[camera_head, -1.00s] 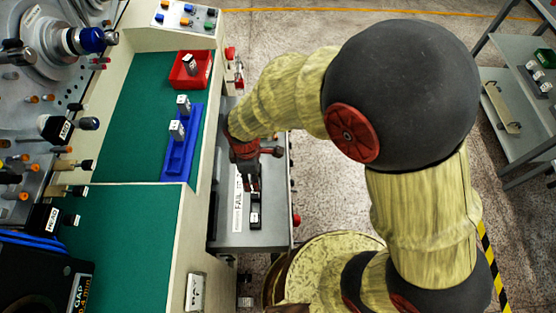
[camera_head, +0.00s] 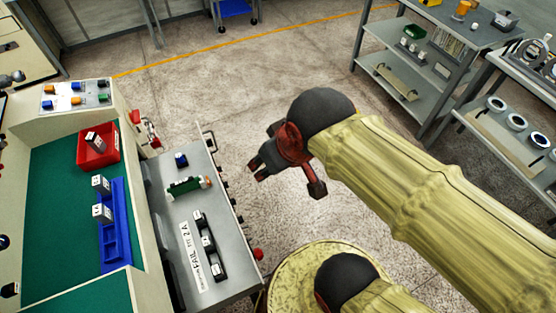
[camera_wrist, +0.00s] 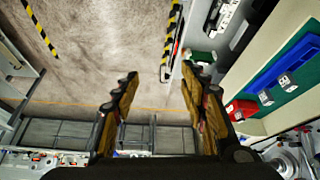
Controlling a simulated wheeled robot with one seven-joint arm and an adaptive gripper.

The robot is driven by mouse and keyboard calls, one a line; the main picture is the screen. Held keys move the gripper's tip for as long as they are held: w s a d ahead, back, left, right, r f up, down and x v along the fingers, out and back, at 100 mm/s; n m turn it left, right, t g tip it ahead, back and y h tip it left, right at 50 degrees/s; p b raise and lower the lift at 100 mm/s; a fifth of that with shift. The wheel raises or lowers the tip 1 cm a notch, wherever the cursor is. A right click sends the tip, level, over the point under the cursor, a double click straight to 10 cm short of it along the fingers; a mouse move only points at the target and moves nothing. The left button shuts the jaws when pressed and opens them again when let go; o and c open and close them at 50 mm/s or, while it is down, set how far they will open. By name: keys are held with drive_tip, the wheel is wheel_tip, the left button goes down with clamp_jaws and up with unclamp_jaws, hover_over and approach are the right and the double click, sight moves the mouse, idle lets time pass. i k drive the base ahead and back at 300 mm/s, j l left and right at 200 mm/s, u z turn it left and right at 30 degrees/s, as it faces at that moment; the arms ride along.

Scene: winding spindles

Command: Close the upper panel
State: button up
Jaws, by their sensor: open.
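A grey panel or drawer-like tray (camera_head: 172,228) stands out from the right side of the machine in the head view. It carries a FAIL label, a black rack with white blocks, a green part and a small blue-topped part. I cannot tell for sure whether it is the upper panel. My gripper (camera_head: 256,170) is open and empty, to the right of the tray's outer edge and apart from it. In the wrist view my gripper's two fingers (camera_wrist: 158,88) are spread, with floor between them. The tray's end shows at the upper right there.
The green worktop (camera_head: 60,180) holds a red bin (camera_head: 97,150) and a blue rack (camera_head: 123,250) with white blocks. Grey shelves (camera_head: 400,90) stand at the upper right. A red knob (camera_head: 258,254) sits near the tray's outer edge. Open floor lies between tray and shelves.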

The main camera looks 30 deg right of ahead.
sight(193, 287)
drive_tip(key=i+l+u, duration=0.2)
drive_tip(key=u, duration=0.25)
drive_tip(key=i+l+u, duration=0.15)
drive_tip(key=l+u, duration=0.75)
drive_tip(key=k+j+z, duration=0.1)
drive_tip(key=j, duration=0.35)
drive_tip(key=k+j+z, duration=0.15)
drive_tip(key=j, duration=0.25)
drive_tip(key=j+z, duration=0.1)
drive_tip(key=j, duration=0.35)
drive_tip(key=k, duration=0.05)
